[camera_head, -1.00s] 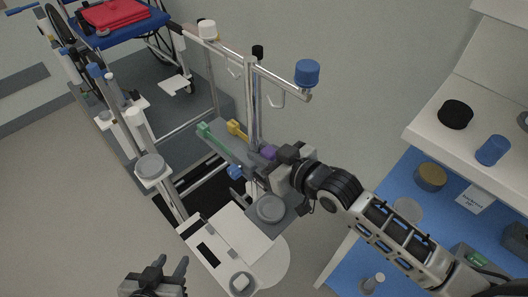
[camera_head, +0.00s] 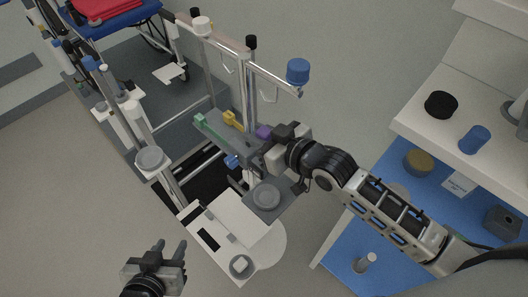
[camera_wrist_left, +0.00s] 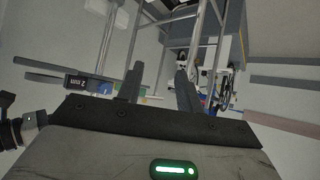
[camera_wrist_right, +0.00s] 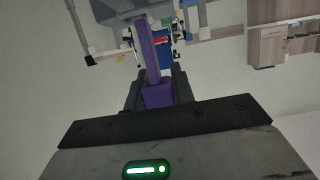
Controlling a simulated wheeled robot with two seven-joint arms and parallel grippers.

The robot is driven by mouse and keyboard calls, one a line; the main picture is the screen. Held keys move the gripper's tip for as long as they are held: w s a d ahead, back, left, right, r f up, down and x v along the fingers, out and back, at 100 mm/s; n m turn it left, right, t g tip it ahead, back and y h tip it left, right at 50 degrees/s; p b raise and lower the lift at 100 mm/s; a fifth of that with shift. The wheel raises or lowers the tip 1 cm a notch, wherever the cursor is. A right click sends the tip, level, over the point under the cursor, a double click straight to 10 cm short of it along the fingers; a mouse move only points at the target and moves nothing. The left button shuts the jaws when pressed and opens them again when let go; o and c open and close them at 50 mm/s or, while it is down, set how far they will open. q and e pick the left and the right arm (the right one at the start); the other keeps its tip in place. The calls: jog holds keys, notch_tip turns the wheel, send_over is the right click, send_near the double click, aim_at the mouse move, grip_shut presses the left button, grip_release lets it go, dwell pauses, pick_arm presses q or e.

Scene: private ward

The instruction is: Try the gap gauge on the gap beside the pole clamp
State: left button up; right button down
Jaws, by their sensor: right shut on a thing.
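A purple gap gauge (camera_wrist_right: 150,60) is clamped between the fingers of my right gripper (camera_wrist_right: 155,95) and points away from it. In the head view only a small purple part (camera_head: 263,132) shows beside the right gripper (camera_head: 276,145), next to the upright metal pole (camera_head: 248,95). A grey holder (camera_head: 215,127) at the pole carries a green piece (camera_head: 200,120) and a yellow piece (camera_head: 232,120). A blue knob (camera_head: 231,161) sits below it. I cannot clearly make out the clamp's gap. My left gripper (camera_head: 172,250) is open and empty at the lower left, well apart from the pole.
A white plate (camera_head: 240,222) and a grey pad with a round disc (camera_head: 266,196) lie below the pole. A blue-surfaced shelf unit (camera_head: 345,240) stands at right. A wheelchair with a red item (camera_head: 105,8) is at the back left. The floor at left is clear.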

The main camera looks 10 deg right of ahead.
jog(key=shift+r+p, duration=0.45)
jog(key=shift+r, duration=0.3)
pick_arm(q)
jog(key=shift+s+a+r+p, duration=0.25)
jog(key=shift+a+r+p, duration=0.05)
jog(key=shift+r+p, duration=0.15)
pick_arm(e)
jog(key=shift+r, duration=2)
pick_arm(q)
jog(key=shift+d, duration=0.1)
